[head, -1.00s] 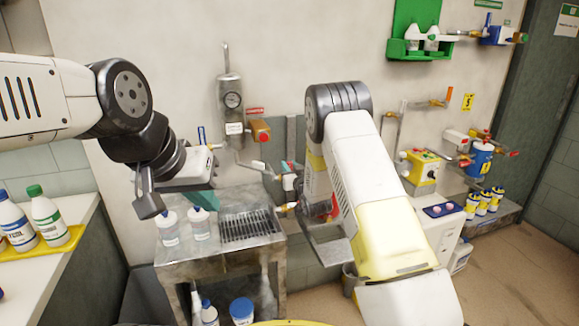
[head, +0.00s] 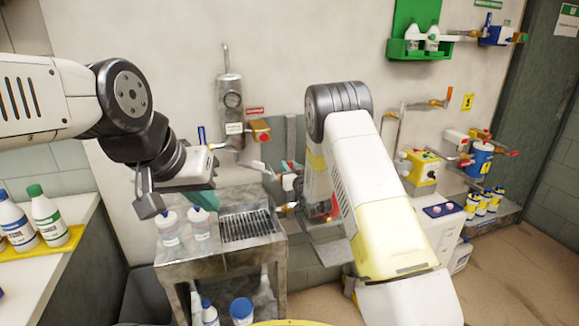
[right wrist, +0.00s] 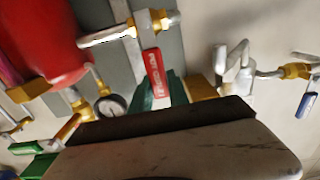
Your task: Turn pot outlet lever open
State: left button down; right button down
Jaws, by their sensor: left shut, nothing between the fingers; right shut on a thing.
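A lever with a red, lettered handle (right wrist: 154,75) sits on a metal valve (right wrist: 130,32) in the right wrist view. The teal fingertips of my right gripper (right wrist: 160,96) are shut around the handle's lower end. A red pot (right wrist: 40,40) is at upper left there, and part of it shows in the head view (head: 325,209). In the head view my right gripper (head: 288,168) is by the wall fittings left of my forearm, which hides much of the area. My left gripper (head: 205,199) is shut and empty above the metal bench.
Two clear bottles (head: 170,235) stand on the metal bench (head: 222,262) just below my left gripper. A yellow tray (head: 60,245) with bottles is at left. Some floor is clear at lower right.

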jog(key=shift+d, duration=0.1)
dwell(0.3)
jog(key=w+d+f+m, duration=0.2)
jog(key=d+f+m, duration=0.5)
jog(key=m, duration=1.1)
jog(key=shift+w+d+f, duration=0.15)
jog(key=shift+w+f, duration=0.05)
jog(key=shift+f, duration=0.3)
jog(key=shift+f, duration=0.1)
jog(key=c, duration=1.3)
grip_release()
jog(key=shift+o, duration=0.2)
